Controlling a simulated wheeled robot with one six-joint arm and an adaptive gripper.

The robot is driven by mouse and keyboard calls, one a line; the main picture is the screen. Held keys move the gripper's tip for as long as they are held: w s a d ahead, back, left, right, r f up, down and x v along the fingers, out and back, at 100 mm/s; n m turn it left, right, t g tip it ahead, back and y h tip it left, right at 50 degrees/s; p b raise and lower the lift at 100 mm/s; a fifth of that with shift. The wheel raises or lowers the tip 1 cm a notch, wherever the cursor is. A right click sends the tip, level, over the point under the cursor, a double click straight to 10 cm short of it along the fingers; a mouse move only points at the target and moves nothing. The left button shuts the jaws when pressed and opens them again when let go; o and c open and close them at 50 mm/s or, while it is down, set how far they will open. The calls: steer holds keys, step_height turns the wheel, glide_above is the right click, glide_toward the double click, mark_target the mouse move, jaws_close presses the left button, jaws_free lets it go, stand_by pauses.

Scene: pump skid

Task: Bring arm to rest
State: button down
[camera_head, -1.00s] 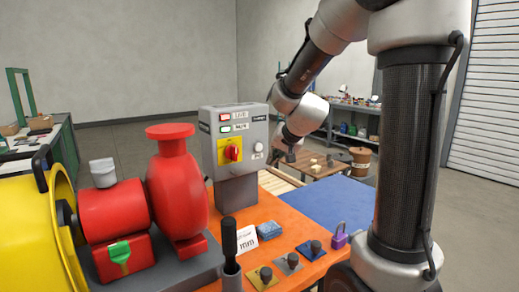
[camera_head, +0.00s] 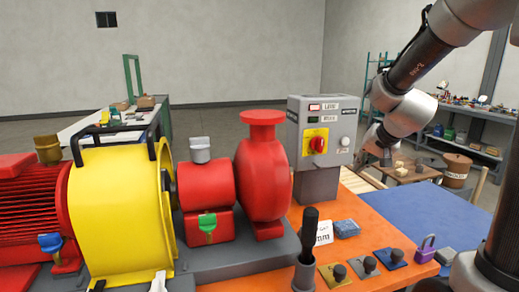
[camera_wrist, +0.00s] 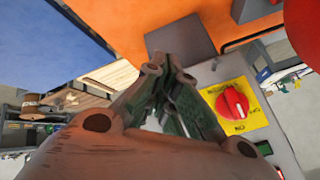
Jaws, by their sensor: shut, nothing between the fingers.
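My arm reaches in from the right in the head view, bent down toward the far right side of the grey control box (camera_head: 318,172). My gripper (camera_head: 362,160) hangs beside that box, partly dark and small there. In the wrist view, my gripper (camera_wrist: 165,68) shows its fingers close together, shut and empty. The red rotary knob (camera_wrist: 232,103) on its yellow plate lies to the right of the fingers in that view. The knob also shows on the box front in the head view (camera_head: 319,145).
A red pump (camera_head: 263,180) and yellow guard (camera_head: 115,215) stand left of the box. Tags, a purple padlock (camera_head: 426,249) and a dark-handled tool (camera_head: 309,235) are on the orange bench top (camera_head: 385,225). A blue mat (camera_head: 440,215) is clear. A wooden table (camera_head: 415,173) stands behind.

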steer(key=s+r+n+g, duration=0.1)
steer(key=s+r+n, duration=0.1)
steer(key=s, duration=1.1)
steer(key=s+r+n+g+h, duration=0.1)
steer(key=s+r+n+g, duration=0.1)
steer(key=s, duration=1.2)
steer(key=shift+s+d+r+n+h, duration=0.2)
steer(key=shift+d+r+n+h, duration=0.15)
steer(key=shift+n, duration=0.45)
steer(key=c, duration=2.2)
jaws_free()
